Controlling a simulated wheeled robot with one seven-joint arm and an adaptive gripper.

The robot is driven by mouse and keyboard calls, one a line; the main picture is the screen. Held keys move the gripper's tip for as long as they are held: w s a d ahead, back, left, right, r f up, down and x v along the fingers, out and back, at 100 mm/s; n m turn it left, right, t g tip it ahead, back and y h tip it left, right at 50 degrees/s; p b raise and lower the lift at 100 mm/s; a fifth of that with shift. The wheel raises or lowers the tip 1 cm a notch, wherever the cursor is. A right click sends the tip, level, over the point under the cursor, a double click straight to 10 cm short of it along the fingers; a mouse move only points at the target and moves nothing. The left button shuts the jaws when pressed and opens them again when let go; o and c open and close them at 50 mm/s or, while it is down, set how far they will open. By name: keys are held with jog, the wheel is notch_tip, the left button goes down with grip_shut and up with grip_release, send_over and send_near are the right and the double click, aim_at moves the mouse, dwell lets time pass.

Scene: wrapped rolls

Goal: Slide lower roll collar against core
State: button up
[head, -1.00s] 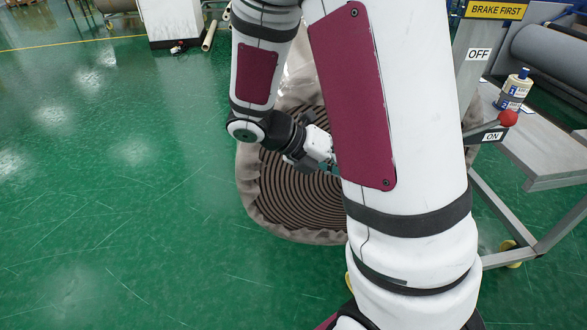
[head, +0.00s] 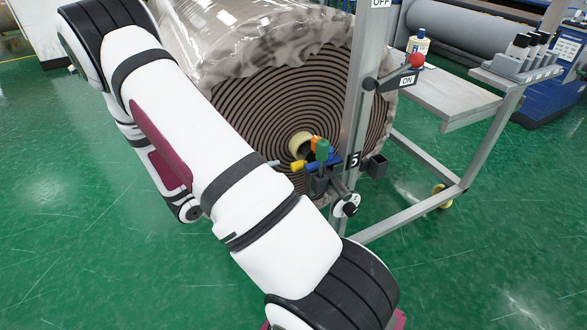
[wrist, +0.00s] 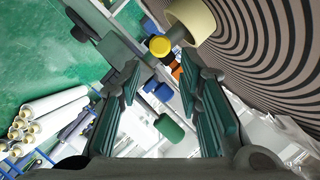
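The wrapped roll shows its brown spiral end (head: 255,100) in the head view, with a cream core (head: 300,143) at its middle. In front of the core, on the grey post's bracket marked 5, sits a cluster with a green handle (head: 322,150), blue parts, a yellow knob (head: 297,166) and an orange part (head: 315,141). I cannot tell which part is the collar. In the wrist view my gripper (wrist: 163,82) is open, its fingers apart. The green handle (wrist: 170,128) and blue parts (wrist: 158,90) show between them, apparently unheld. The yellow knob (wrist: 160,46) and core (wrist: 190,18) lie ahead. My arm hides the gripper in the head view.
The grey post (head: 358,90) stands in front of the roll's right side, with a red-knobbed lever (head: 412,66) by the ON sign. A grey bench (head: 445,93) is at right. Green floor (head: 70,240) is clear at left.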

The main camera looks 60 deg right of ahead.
aim_at(292, 168)
jog(key=b+x, duration=0.1)
jog(key=x, duration=0.8)
jog(key=shift+s+d, duration=0.15)
jog(key=shift+d, duration=0.15)
grip_shut()
